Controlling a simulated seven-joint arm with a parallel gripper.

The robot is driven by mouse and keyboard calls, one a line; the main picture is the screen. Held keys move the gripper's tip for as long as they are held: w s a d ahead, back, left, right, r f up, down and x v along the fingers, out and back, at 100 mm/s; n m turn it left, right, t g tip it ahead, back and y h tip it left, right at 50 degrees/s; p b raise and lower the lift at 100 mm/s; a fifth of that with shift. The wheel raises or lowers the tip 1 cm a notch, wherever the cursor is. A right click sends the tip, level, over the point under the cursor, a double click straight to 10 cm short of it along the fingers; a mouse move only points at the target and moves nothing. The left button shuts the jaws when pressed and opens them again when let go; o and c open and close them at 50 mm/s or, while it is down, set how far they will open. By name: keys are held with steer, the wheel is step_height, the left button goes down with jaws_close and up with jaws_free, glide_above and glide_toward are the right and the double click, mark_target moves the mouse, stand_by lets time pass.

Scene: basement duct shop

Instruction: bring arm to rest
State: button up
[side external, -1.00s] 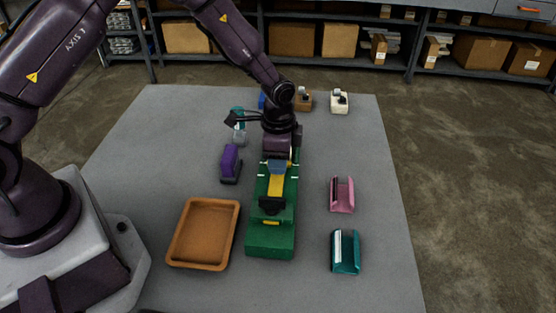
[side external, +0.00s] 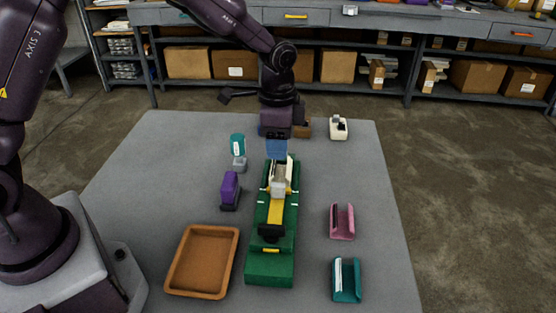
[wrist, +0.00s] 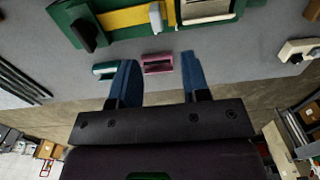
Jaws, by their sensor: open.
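My gripper (side external: 277,150) is raised above the far end of a long green fixture (side external: 270,267) with a yellow strip (side external: 275,213). Its two blue fingers stand apart, and the wrist view shows nothing between them (wrist: 159,60) but the background. A pale grey block (side external: 279,186) sits on the fixture below the fingers, apart from them. The fixture also shows at the top of the wrist view (wrist: 120,35).
An empty orange tray (side external: 172,271) lies left of the fixture. A purple item (side external: 230,188) and a teal-topped item (side external: 238,145) stand further back. Pink (side external: 342,221) and teal (side external: 346,280) holders lie right. A white dispenser (side external: 339,128) is at the back. The table's right side is mostly clear.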

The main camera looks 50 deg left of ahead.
steer(key=shift+r, duration=0.6)
steer(key=s+a+r+n+t, duration=0.2)
steer(key=s+r+n, duration=0.2)
steer(key=s+r, duration=0.4)
steer(key=s+a+r+n+t, duration=0.2)
steer(key=s+r+n, duration=0.3)
steer(key=s, duration=1)
step_height(320, 180, up, 4)
steer(key=shift+s+a+f+t, duration=0.15)
steer(key=shift+s+a+t, duration=0.05)
steer(key=shift+t, duration=0.6)
